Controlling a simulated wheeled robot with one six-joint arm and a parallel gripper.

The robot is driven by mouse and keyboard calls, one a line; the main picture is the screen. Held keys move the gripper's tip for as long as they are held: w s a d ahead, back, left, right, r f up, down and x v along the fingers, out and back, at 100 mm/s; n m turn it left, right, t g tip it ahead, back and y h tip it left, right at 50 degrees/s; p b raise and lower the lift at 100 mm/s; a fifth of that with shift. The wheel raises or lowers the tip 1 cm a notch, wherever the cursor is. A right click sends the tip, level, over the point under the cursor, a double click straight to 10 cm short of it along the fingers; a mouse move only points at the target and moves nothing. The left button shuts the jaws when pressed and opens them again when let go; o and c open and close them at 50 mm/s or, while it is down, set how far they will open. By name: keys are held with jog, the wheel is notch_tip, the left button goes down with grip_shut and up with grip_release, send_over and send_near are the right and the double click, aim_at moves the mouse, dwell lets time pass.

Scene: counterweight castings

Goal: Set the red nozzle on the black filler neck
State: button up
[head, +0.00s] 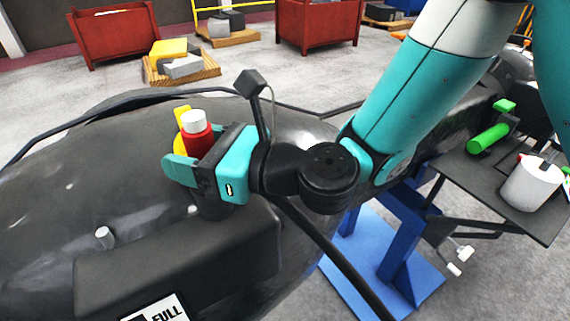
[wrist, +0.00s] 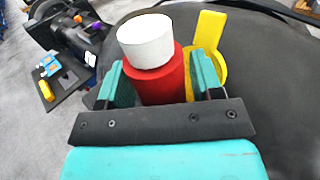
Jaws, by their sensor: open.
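The red nozzle (head: 196,137), a red cylinder with a white top, stands roughly upright over the dark casting in the head view. It also shows in the wrist view (wrist: 160,84), between the teal fingers of my gripper (head: 201,151). My gripper is open, with one finger on each side of the nozzle; I cannot tell whether either touches it. A short black cylinder (head: 214,207) shows below my gripper and may be the black filler neck. The nozzle's lower end is hidden, so I cannot tell what it rests on.
A yellow piece (wrist: 209,50) with an upright tab is close beside the nozzle. A dark block with a "FULL" label (head: 158,311) is in front. A shelf (head: 480,180) at right holds a white cup (head: 530,186) and a green cylinder (head: 488,139). Red bins stand far behind.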

jog(key=b+v, duration=1.7)
jog(key=shift+s+b, duration=0.15)
jog(key=shift+b, duration=0.15)
jog(key=shift+d+r, duration=0.1)
jog(key=s+d+f+n+g+h, duration=0.1)
jog(key=d+f+n+h, duration=0.2)
jog(key=f+n, duration=0.3)
jog(key=s+d+f+n+g+h, duration=0.2)
jog(key=d+f+n+h, duration=0.2)
jog(key=n, duration=0.9)
jog(key=s+d+f+n+g+h, duration=0.2)
jog(key=f+n+h, duration=0.4)
jog(key=n, duration=0.3)
jog(key=shift+d+f, duration=0.8)
jog(key=shift+f, duration=0.1)
